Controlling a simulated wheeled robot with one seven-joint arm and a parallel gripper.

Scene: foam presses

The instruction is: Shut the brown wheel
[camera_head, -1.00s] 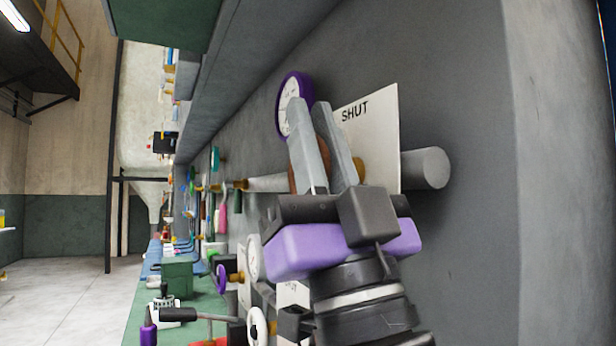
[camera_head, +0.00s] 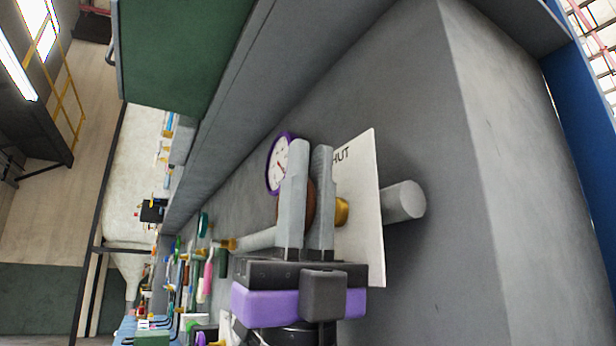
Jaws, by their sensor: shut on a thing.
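The brown wheel (camera_head: 310,203) sits on a grey pipe by a brass fitting, seen edge-on. The fingers hide most of the wheel. A white sign (camera_head: 362,215) stands just right of the wheel, with "SHUT" partly hidden behind my right finger.
A purple-rimmed gauge (camera_head: 279,165) is just left of my fingertips. The pipe's end (camera_head: 405,201) sticks out right of the sign. A green cabinet (camera_head: 175,55) hangs at upper left. The grey wall at right is bare.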

